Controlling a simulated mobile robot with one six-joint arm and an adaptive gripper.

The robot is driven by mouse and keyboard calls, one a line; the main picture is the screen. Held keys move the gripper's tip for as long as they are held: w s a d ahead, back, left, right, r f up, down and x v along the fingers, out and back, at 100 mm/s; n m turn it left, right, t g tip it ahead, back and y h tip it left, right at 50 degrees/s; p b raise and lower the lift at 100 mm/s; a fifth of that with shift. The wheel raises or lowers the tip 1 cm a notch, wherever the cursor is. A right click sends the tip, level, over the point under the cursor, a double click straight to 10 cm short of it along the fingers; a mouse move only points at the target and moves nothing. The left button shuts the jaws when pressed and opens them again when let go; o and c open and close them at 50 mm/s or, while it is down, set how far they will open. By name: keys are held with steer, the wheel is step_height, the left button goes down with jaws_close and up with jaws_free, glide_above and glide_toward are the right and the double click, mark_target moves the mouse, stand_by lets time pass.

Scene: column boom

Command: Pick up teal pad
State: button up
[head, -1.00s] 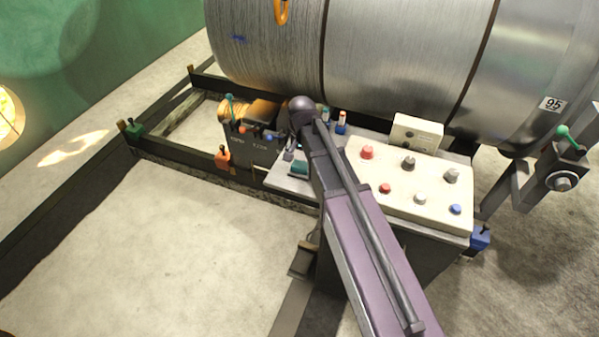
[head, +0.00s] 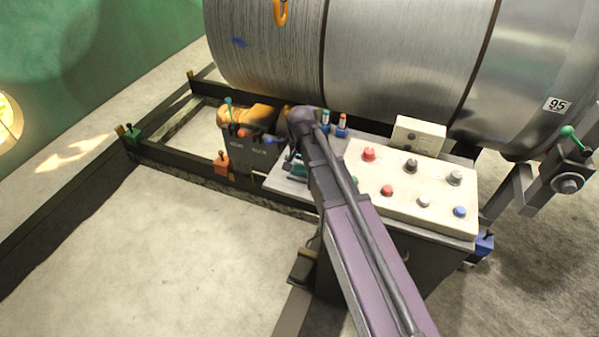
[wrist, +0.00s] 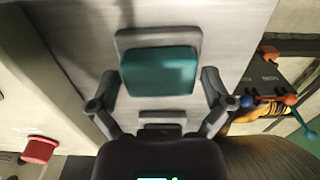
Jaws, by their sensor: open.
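The teal pad (wrist: 160,72) is a rounded block on a grey plate, in the middle of the wrist view. In the head view only a bit of the teal pad (head: 299,168) shows beside my arm, on the metal shelf left of the button panel. My gripper (wrist: 160,90) is open, with one finger near each side of the pad's lower edge. I cannot tell whether the fingers touch it. In the head view my arm hides most of the gripper and pad.
A pale button panel (head: 410,191) with red, grey and blue knobs stands right of my arm. A large metal cylinder (head: 400,60) lies behind. A dark lever box (head: 252,150) sits to the left. A red knob (wrist: 40,149) is at lower left in the wrist view.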

mark_target(301, 167)
steer(key=c, duration=0.9)
steer(key=shift+r, duration=0.1)
step_height(301, 167, up, 3)
steer(key=p, duration=0.3)
steer(key=shift+r, duration=0.15)
steer(key=shift+s+r+p, duration=0.2)
steer(key=shift+r+p, duration=0.1)
steer(key=shift+p, duration=0.25)
steer(key=s+d, duration=0.1)
steer(key=s, duration=0.4)
steer(key=s+d, duration=0.2)
steer(key=s, duration=0.3)
steer(key=s+d+r+p, duration=0.1)
steer(key=s+d, duration=0.1)
steer(key=s, duration=0.2)
steer(key=shift+s, duration=0.4)
